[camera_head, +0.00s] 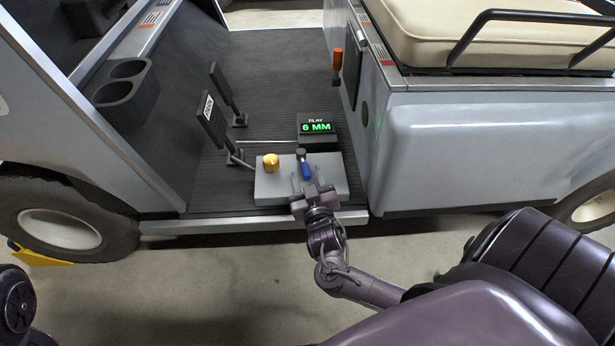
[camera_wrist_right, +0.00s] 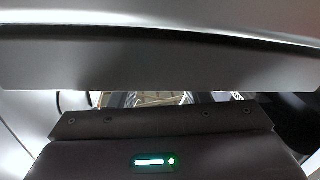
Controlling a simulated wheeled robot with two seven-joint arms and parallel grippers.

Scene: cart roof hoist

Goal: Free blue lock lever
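The blue lock lever (camera_head: 306,171) stands on a light grey box (camera_head: 270,185) on the cart's floor, with a dark top end. My right gripper (camera_head: 307,181) is at the front of the box, its fingers apart and pointing at the lever. The lever shows between and just beyond the fingertips; no contact can be made out. A yellow knob (camera_head: 271,162) sits left of the lever on the same box. The right wrist view shows mostly blurred grey surfaces, and the lever cannot be made out there. My left gripper is out of view.
A display (camera_head: 317,127) reading "PLAY 6 MM" stands behind the box. Two pedals (camera_head: 212,119) are at left, one marked PARK. An orange-handled lever (camera_head: 337,60) is by the seat base (camera_head: 470,140), which rises close on the right. A sill (camera_head: 250,223) runs in front.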

